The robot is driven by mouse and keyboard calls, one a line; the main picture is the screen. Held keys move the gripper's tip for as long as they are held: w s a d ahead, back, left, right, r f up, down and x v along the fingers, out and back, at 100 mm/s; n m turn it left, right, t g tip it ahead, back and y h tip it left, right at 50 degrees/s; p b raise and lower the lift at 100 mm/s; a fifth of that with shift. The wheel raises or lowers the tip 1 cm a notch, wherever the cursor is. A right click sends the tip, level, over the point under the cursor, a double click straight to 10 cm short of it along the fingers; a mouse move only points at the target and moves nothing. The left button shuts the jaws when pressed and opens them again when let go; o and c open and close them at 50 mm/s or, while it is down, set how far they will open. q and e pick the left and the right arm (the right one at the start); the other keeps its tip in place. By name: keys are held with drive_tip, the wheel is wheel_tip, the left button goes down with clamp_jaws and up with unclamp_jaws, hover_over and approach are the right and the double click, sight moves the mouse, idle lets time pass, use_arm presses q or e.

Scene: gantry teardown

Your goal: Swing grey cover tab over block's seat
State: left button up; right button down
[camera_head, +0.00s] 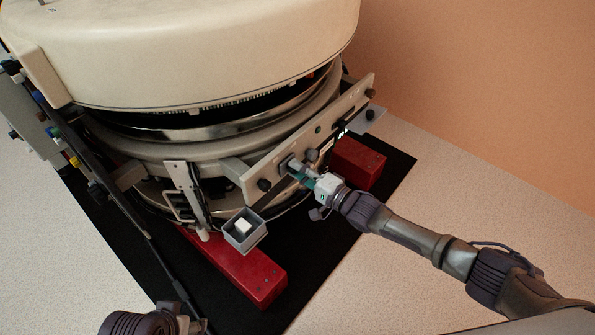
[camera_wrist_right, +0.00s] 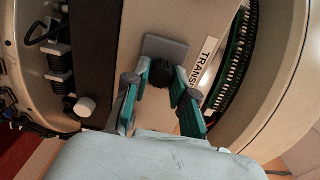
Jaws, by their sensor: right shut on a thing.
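The grey cover tab (camera_wrist_right: 164,47) shows in the right wrist view as a flat grey plate with a black knob (camera_wrist_right: 162,73) on it, on the beige panel beside a white "TRANS..." label. My right gripper (camera_wrist_right: 168,82) has its teal fingers on both sides of the knob, shut on it. In the head view my right gripper (camera_head: 301,172) reaches the panel on the machine's front from the right; the fingers hide much of the tab there. I cannot make out the block's seat surely.
An open grey box (camera_head: 260,238) with a white piece (camera_head: 243,226) inside is left of and below my right gripper. Red feet (camera_head: 262,283) stand on a black mat (camera_head: 340,228). The big beige drum (camera_head: 200,45) fills the upper left. The floor at right is clear.

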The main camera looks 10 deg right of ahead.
drive_tip(key=shift+d, duration=0.1)
drive_tip(key=c, duration=0.9)
unclamp_jaws()
drive_tip(key=shift+c, duration=0.2)
drive_tip(key=v, duration=1.2)
